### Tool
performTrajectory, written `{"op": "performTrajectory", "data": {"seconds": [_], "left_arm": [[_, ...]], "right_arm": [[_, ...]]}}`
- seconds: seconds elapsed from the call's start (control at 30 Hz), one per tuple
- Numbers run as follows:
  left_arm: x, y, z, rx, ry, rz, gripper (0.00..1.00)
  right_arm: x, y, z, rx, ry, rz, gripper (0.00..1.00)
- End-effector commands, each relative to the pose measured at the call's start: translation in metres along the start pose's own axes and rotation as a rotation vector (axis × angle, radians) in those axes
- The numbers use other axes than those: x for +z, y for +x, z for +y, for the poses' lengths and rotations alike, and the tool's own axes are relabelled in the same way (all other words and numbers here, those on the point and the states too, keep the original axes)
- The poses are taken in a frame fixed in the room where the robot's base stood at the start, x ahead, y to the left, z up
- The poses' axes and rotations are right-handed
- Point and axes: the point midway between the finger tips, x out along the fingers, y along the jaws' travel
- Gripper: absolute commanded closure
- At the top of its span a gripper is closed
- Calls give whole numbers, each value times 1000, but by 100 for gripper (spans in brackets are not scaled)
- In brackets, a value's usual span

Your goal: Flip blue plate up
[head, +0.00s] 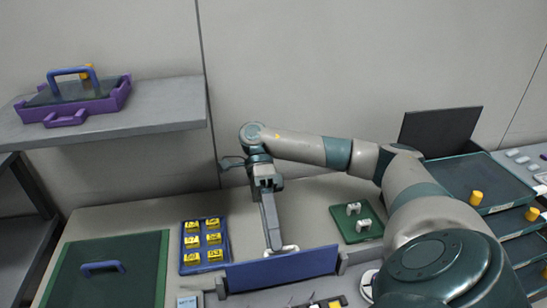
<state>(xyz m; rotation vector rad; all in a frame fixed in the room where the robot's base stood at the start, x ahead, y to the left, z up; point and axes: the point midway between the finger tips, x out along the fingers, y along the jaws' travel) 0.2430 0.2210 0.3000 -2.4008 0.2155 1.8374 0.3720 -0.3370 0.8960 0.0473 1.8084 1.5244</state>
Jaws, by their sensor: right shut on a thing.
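The blue plate (283,268) is at the bottom middle of the head view, in front of my right gripper. Its long blue face shows towards me, and it looks tilted up from the grey device below it. My right gripper (273,244) points down behind the plate's upper edge. Its long grey fingers are shut on a small white handle (290,249) at that edge. The fingertips are partly hidden by the plate. My left gripper is not in view.
Left of the plate is a blue tray (182,258) with several yellow blocks, then a green panel (140,257) with a blue handle. A green tray (339,225) with white parts lies to the right. A shelf (165,110) holds a purple box (115,97).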

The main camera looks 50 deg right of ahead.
Motion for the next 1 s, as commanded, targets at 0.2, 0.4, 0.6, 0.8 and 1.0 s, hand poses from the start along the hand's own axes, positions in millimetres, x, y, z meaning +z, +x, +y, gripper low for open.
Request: {"op": "performTrajectory", "data": {"seconds": [0.2, 0.4, 0.6, 0.8, 1.0], "left_arm": [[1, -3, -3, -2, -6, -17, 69], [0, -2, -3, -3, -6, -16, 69], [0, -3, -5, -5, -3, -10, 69], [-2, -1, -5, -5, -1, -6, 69], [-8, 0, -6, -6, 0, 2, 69]], "right_arm": [[0, -24, -1, -11, 4, -6, 73], [1, -40, 2, -9, 2, -5, 73], [1, -53, 3, -8, 0, -3, 73], [1, -60, 3, -6, 0, -3, 73], [1, -62, 3, -6, 0, -3, 73]]}}
